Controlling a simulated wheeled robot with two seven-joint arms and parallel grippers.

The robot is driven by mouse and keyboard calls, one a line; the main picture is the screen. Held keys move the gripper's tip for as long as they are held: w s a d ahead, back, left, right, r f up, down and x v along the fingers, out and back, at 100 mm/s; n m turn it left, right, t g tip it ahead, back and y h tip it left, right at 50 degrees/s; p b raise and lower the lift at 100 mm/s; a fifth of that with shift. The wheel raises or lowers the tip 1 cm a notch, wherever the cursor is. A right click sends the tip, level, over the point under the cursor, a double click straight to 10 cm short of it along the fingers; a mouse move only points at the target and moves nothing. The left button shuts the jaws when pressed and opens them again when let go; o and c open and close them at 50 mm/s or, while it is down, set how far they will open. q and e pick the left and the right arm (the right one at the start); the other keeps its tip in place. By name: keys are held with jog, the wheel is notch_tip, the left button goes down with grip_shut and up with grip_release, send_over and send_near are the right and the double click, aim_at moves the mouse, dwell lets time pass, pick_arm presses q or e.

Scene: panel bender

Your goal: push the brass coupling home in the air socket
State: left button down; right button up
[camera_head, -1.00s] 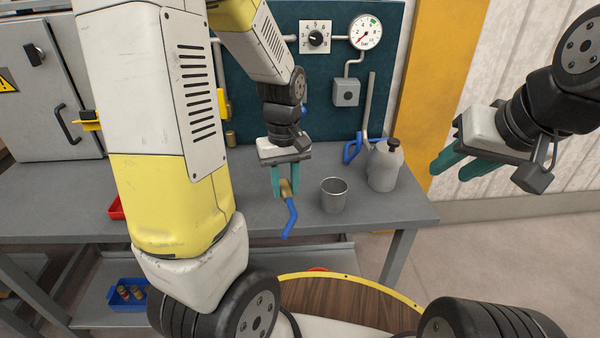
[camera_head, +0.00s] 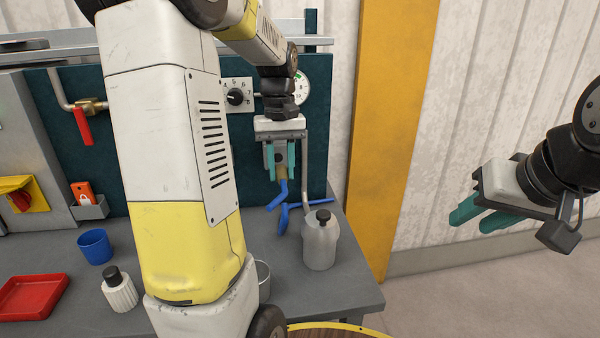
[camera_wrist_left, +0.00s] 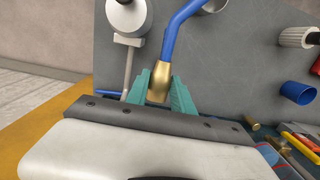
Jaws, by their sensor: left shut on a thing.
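My left gripper (camera_head: 281,165) is shut on the brass coupling (camera_head: 281,173), which sits between its teal fingers with a blue tail (camera_head: 278,196) hanging below. In the left wrist view the brass coupling (camera_wrist_left: 160,82) shows between the fingertips, its blue tail (camera_wrist_left: 182,30) curving away. I cannot tell whether the coupling touches the socket. My right gripper (camera_head: 474,214) is open and empty, away to the right.
A pressure gauge (camera_head: 302,88) and a dial (camera_head: 236,96) are above the socket. A white bottle (camera_head: 119,290), blue cup (camera_head: 95,247) and red tray (camera_head: 32,297) lie left on the bench.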

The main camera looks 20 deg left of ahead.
pick_arm(q)
jog(key=shift+w+a, duration=0.45)
jog(key=shift+w, duration=0.45)
jog(key=shift+w+a, duration=0.45)
jog(key=shift+w, duration=0.4)
jog(key=shift+w+a, duration=0.45)
jog(key=shift+w, duration=0.45)
jog(key=shift+w+a, duration=0.25)
jog(key=shift+w, duration=0.25)
jog(key=c, duration=1)
grip_release()
